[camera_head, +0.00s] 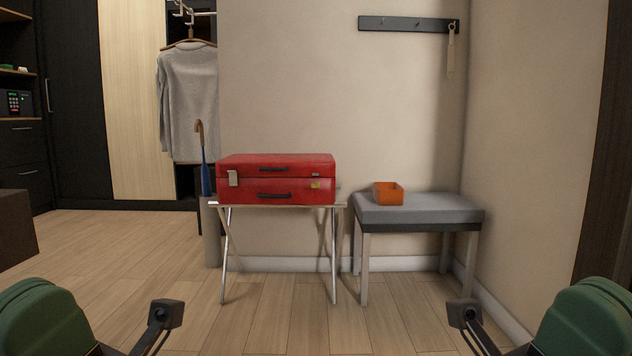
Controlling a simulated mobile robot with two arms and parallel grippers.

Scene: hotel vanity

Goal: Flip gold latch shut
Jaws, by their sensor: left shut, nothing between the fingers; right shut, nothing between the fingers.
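A red suitcase (275,172) lies on a folding metal-legged rack (228,245) in front of the wall. Its lid looks closed, with a dark seam running across the front and dark handles above and below it. A small yellow patch (315,185) shows at the front right. I cannot tell whether it is the gold latch, and no latch position is readable at this distance. My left gripper (165,313) is low at the left and my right gripper (463,313) low at the right. Both are shut and empty, well apart from the suitcase.
A pale tag (233,178) hangs on the suitcase's front left. A grey bench (430,207) with an orange box (388,194) stands just right of the rack. A blue umbrella (205,170) stands to the left. The wooden floor in front is clear.

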